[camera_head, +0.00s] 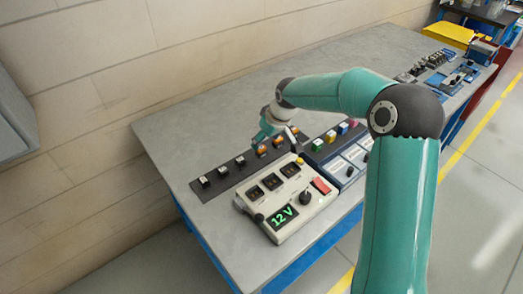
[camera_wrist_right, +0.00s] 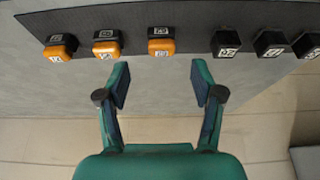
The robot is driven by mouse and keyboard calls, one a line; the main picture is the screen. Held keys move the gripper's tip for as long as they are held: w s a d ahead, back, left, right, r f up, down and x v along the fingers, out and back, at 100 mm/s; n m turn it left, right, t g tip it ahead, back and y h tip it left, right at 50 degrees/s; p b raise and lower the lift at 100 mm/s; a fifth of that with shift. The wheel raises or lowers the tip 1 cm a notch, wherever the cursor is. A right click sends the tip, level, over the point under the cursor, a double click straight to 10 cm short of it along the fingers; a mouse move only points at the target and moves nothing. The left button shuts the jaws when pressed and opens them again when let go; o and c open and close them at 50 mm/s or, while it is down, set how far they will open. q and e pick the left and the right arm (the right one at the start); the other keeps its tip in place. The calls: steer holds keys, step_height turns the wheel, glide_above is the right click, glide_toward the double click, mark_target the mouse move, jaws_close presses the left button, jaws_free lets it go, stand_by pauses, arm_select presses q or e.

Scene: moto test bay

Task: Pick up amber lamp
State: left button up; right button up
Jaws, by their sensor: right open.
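Several small blocks stand in a row on a dark strip (camera_head: 250,167). Three have amber bodies: a left one (camera_wrist_right: 60,47), a middle one (camera_wrist_right: 106,44) and a right one (camera_wrist_right: 161,41) in the right wrist view. The amber ones also show in the head view (camera_head: 262,150), partly covered by the gripper. My right gripper (camera_wrist_right: 160,82) is open and empty. Its fingertips are just short of the right amber block, which lines up with the gap between them. In the head view, my right gripper (camera_head: 274,135) is over the amber end of the row. My left gripper is not in view.
Black blocks (camera_wrist_right: 226,44) with white tags continue the row. A beige tester (camera_head: 268,222) reading 12 V stands close in front of the strip. Coloured blocks, one green (camera_head: 318,145), stand to the right. The grey table (camera_head: 190,135) is bare behind the strip.

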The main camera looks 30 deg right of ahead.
mark_target(262, 148)
steer(key=p+x, duration=0.1)
steer(key=x, duration=0.4)
steer(key=shift+s, duration=0.2)
steer(key=c, duration=1)
steer(key=shift+r, duration=0.2)
